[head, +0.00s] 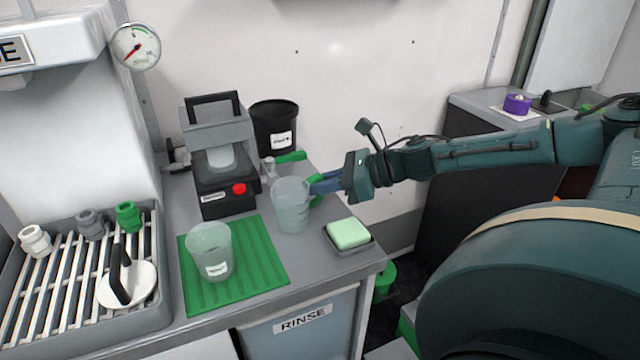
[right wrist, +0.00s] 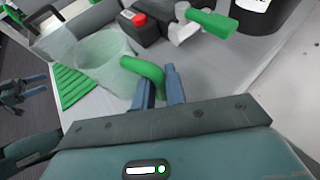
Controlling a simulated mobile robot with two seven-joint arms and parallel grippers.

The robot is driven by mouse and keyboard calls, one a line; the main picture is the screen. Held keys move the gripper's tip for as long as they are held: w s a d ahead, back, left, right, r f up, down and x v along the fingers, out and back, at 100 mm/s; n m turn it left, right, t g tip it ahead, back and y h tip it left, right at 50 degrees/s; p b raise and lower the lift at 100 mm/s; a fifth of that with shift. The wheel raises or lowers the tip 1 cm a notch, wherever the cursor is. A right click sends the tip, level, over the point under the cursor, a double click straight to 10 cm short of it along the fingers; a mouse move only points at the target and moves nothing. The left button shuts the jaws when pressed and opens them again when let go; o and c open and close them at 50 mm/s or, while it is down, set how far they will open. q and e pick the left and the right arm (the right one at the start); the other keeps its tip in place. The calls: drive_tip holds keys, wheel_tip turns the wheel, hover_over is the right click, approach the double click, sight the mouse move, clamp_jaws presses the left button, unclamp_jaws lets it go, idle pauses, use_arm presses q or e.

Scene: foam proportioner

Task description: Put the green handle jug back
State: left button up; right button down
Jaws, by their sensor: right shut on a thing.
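The translucent jug with a green handle (head: 291,205) is upright at the counter's right part, just right of the green mat. Its handle points right. My right gripper (head: 318,184) reaches in from the right and is shut on the green handle. In the right wrist view the jug (right wrist: 97,62) and its curved green handle (right wrist: 148,72) show, with the blue fingers (right wrist: 160,85) either side of the handle. I cannot tell whether the jug's base touches the counter. My left gripper is not in the head view.
A second translucent jug (head: 209,252) stands on the green mat (head: 262,275). A black machine with a red button (head: 239,188), a black tub (head: 274,127) and a green-handled valve (head: 290,156) are behind. A soap-like green block (head: 348,233) sits near the right edge. A slatted drain rack (head: 60,290) is left.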

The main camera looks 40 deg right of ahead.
drive_tip(key=shift+f, duration=0.25)
drive_tip(key=c, duration=1.6)
unclamp_jaws()
drive_tip(key=shift+r, duration=0.15)
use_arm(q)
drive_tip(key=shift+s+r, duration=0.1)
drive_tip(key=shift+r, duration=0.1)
use_arm(e)
drive_tip(key=shift+o, duration=0.8)
drive_tip(key=shift+r, duration=0.2)
drive_tip(key=v, duration=0.3)
drive_tip(key=shift+s+d+b, duration=0.15)
drive_tip(key=shift+d+b, duration=0.1)
drive_tip(key=shift+b, duration=0.15)
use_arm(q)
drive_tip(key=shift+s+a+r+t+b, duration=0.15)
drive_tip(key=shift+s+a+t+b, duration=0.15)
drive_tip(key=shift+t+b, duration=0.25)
use_arm(e)
drive_tip(key=v, duration=0.8)
drive_tip(key=shift+s, duration=0.25)
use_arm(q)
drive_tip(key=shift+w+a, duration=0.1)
use_arm(e)
drive_tip(key=shift+r, duration=0.1)
